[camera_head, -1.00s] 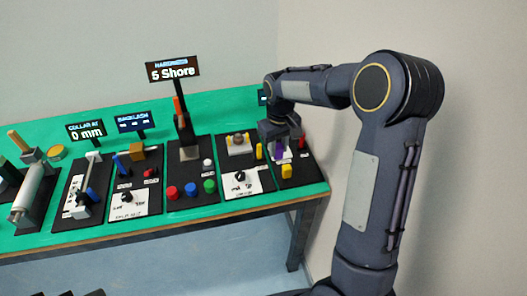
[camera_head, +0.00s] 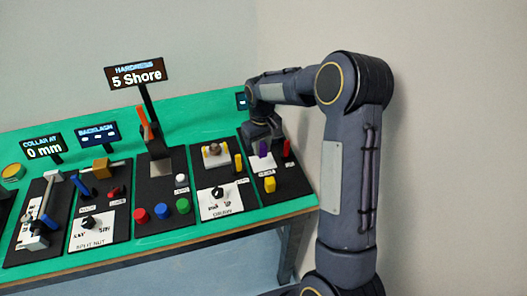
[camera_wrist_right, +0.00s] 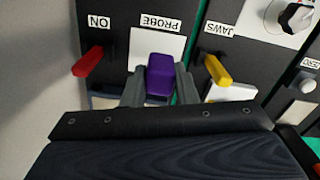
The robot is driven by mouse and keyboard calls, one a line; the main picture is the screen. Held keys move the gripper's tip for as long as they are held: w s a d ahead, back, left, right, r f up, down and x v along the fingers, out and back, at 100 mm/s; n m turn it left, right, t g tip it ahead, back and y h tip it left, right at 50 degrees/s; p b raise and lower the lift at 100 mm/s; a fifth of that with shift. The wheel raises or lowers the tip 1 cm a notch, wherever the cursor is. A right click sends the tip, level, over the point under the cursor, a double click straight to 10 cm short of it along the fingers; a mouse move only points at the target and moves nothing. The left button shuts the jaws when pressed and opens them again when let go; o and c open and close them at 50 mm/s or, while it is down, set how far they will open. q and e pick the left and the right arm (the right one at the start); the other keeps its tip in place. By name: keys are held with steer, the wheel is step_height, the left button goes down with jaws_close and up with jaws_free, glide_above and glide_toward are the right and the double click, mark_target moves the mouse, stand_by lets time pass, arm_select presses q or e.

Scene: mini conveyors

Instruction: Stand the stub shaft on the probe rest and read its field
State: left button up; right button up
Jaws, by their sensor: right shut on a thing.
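My right gripper (camera_wrist_right: 160,90) is shut on a purple block (camera_wrist_right: 162,77), with one grey finger on each side of it. In the head view the purple block (camera_head: 264,147) shows below the dark right gripper (camera_head: 262,136), over the rightmost station. In the wrist view it is in front of a white plate (camera_wrist_right: 150,45) labelled PROBE. Whether it touches the station is unclear. I cannot tell whether the purple block is the stub shaft or part of the probe rest. My left gripper is not in view.
A red lever (camera_wrist_right: 88,62) by ON and a yellow lever (camera_wrist_right: 217,70) by JAWS flank the gripper. A small clamp (camera_head: 214,154) stands left. The 5 Shore display (camera_head: 136,73) stands behind.

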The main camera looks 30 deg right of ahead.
mark_target(263, 152)
steer(key=f+b, duration=0.1)
steer(key=w+f, duration=0.1)
steer(key=f, duration=0.1)
steer(key=d+f+b, duration=0.1)
steer(key=f, duration=0.1)
steer(key=shift+w+b, duration=0.2)
steer(key=shift+b, duration=0.15)
steer(key=shift+s+a+r, duration=0.2)
steer(key=shift+s+r, duration=0.1)
steer(key=shift+r, duration=0.15)
steer(key=shift+w+d+f, duration=0.15)
steer(key=shift+f, duration=0.15)
steer(key=o, duration=1)
steer(key=shift+r, duration=0.1)
steer(key=shift+r, duration=0.2)
step_height(263, 152, up, 12)
steer(key=shift+f, duration=0.1)
